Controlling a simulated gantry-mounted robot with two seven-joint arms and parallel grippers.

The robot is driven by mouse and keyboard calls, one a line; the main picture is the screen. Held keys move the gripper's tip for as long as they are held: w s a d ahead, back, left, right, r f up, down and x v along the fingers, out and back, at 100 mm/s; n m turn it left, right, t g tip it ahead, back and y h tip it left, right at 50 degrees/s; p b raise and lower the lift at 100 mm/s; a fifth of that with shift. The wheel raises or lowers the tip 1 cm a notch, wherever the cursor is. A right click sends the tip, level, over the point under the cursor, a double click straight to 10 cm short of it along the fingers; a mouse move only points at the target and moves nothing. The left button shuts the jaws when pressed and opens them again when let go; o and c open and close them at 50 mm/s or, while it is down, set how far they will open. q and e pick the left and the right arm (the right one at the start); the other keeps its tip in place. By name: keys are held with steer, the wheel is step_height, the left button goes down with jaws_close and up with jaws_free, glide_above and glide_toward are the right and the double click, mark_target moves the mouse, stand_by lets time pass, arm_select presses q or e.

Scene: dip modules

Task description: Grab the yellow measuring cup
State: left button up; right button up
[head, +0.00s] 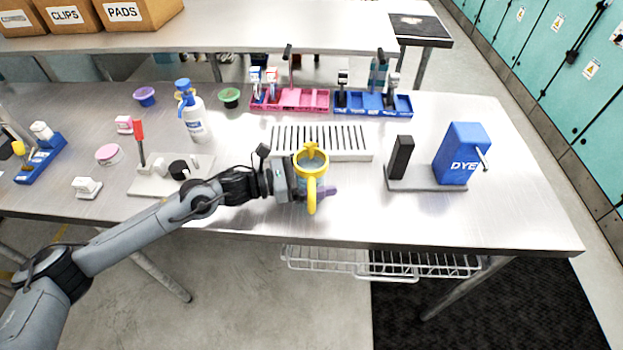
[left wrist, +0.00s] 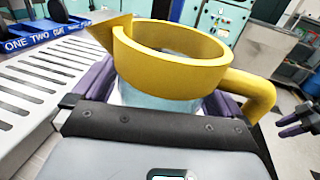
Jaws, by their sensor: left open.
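The measuring cup (head: 311,160) has a yellow rim, spout and handle over a clear bluish body, near the table's front edge. My left gripper (head: 316,189) is at the cup from the left, with purple fingers low by its body. In the left wrist view the cup (left wrist: 175,50) stands upright between the open fingers (left wrist: 160,95), one on each side. The gripper's palm hides the lower body, so I cannot tell whether the fingers touch it. Purple fingers at the right edge of the left wrist view appear to be my right gripper (left wrist: 296,124), partly cut off.
A white slotted rack (head: 350,143) lies just behind the cup. Pink (head: 300,100) and blue (head: 375,104) trays stand further back. A blue DYE dispenser (head: 461,153) is at the right, a white bottle (head: 195,120) at the left. The front right of the table is clear.

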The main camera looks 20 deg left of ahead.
arm_select(q)
steer(key=shift+c, duration=0.3)
steer(key=c, duration=1)
steer(key=shift+o, duration=0.2)
steer(key=shift+r, duration=0.15)
